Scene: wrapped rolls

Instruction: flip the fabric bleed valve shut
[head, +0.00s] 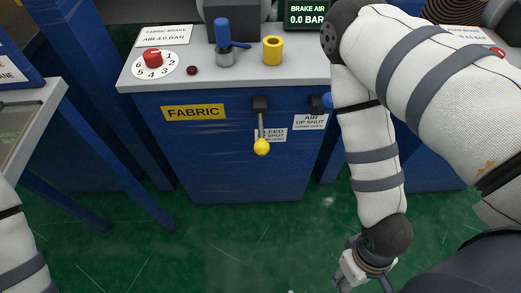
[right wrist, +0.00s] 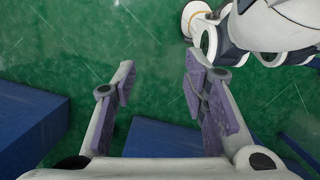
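The fabric bleed valve is a lever with a yellow knob (head: 261,147) on the front of the blue cabinet marked FABRIC (head: 193,112). Its dark pivot (head: 260,103) is just under the counter edge, and the lever hangs down. The label behind it (head: 271,135), partly covered, reads up for shut. My right gripper (right wrist: 160,72) is open and empty in the right wrist view, over green floor. In the head view my right forearm hangs right of the lever, with the wrist low and apart from it. My left gripper is out of view; only part of my left arm shows.
A second valve with a blue handle (head: 327,101) and an AIR label (head: 309,122) is close right of the lever, partly behind my right arm. A red dial (head: 153,58), blue lever (head: 232,45) and yellow ring (head: 272,50) stand on the counter (head: 200,74). Floor ahead is clear.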

